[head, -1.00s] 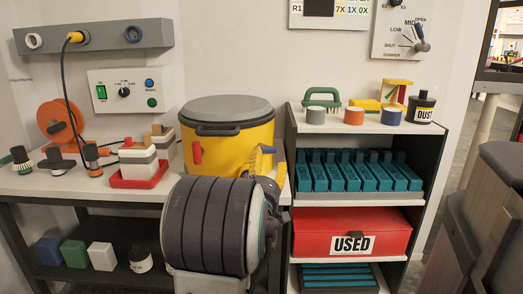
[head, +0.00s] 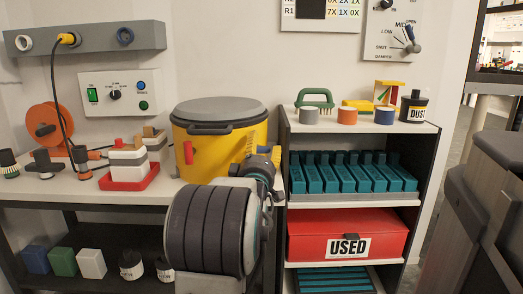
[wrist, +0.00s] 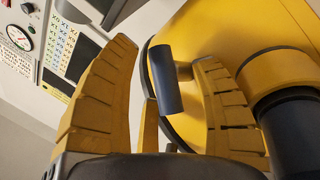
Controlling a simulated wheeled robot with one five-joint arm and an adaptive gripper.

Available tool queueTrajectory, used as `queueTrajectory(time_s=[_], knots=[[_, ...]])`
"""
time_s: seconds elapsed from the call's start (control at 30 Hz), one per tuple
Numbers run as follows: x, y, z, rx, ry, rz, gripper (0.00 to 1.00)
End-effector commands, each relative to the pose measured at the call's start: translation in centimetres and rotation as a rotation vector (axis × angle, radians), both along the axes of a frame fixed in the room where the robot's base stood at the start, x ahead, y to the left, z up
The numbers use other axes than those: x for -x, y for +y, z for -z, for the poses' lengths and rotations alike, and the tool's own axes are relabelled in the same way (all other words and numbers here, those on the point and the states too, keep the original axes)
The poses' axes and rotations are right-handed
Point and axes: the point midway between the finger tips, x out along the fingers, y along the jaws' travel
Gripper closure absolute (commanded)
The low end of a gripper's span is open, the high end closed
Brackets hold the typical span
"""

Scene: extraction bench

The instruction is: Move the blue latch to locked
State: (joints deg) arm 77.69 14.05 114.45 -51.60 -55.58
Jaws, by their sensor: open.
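The yellow drum (head: 218,153) with a dark grey lid (head: 218,109) stands on the bench. A red latch (head: 188,152) is on its left front. The blue latch (wrist: 165,78) shows in the wrist view as a dark blue handle beside the drum's yellow wall. My gripper (head: 263,150) is at the drum's right side in the head view and hides the blue latch there. In the wrist view my gripper (wrist: 163,52) is open, with one yellow finger on each side of the blue handle. I cannot tell whether either finger touches it.
A shelf unit stands right of the drum with teal cartridges (head: 350,177), a red USED box (head: 305,238) and small jars on top. A red tray (head: 130,180) with white blocks is left of the drum. A control box (head: 122,92) is on the wall.

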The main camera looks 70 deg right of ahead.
Motion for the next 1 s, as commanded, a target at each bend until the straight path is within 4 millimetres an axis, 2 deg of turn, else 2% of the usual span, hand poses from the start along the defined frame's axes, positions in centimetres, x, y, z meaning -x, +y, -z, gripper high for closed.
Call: queueTrajectory(time_s=[0.23,0.87,1.0], knots=[[0.0,-0.02,-0.01,0.0,0.0,0.0,0.41],[0.07,0.01,-0.29,0.007,-0.002,0.001,0.97],[0.08,0.03,-0.42,0.01,-0.002,0.001,0.99]])
